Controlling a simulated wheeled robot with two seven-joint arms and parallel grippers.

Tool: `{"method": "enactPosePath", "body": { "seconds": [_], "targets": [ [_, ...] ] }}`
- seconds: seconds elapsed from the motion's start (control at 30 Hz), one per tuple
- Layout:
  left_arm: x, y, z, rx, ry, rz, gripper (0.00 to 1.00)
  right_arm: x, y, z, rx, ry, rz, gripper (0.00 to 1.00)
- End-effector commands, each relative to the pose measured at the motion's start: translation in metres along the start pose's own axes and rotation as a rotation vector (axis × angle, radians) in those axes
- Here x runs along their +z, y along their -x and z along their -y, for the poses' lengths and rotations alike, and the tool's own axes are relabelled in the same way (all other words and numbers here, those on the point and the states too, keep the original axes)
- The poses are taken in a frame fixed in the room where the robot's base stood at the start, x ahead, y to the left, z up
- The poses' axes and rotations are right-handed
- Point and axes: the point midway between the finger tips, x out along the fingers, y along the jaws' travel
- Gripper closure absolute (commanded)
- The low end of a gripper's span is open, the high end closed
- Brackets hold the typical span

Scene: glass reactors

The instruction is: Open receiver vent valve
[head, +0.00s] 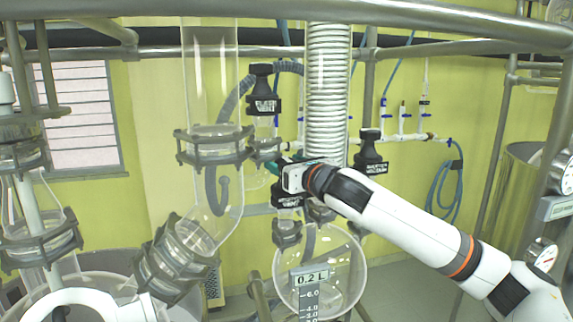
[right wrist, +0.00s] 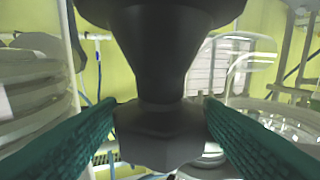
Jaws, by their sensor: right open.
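The receiver vent valve (head: 287,197) is a black knob with a white-lettered label, above the round receiver flask (head: 320,275). In the head view my right gripper (head: 278,170) is at the top of this valve and hides its upper part. In the right wrist view, a black valve body (right wrist: 160,70) with a narrowed neck and faceted lower end stands upright between my teal fingers (right wrist: 161,110). The fingers are apart, one on each side of it. Whether they touch it is unclear. My left gripper is not in view.
The flask vent valve (head: 263,105) is above and left of my gripper, and another labelled black valve (head: 371,165) is to the right. A glass column (head: 212,80) and a coil condenser (head: 328,90) stand close by. A metal rail (head: 300,12) crosses the top.

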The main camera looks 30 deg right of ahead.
Motion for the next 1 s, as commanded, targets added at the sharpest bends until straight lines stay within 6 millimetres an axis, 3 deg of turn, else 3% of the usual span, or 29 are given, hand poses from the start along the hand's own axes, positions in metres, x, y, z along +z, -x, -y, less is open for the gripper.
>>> {"method": "enactPosePath", "body": {
  "seconds": [0.7, 1.0],
  "targets": [
    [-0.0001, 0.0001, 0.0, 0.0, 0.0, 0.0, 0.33, -0.0008, -0.001, 0.0022, 0.684, -0.004, -0.002, 0.4],
    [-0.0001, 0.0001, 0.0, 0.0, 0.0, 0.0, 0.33, -0.0004, 0.0003, 0.0002, 0.731, -0.003, -0.002, 0.4]
  ]
}}
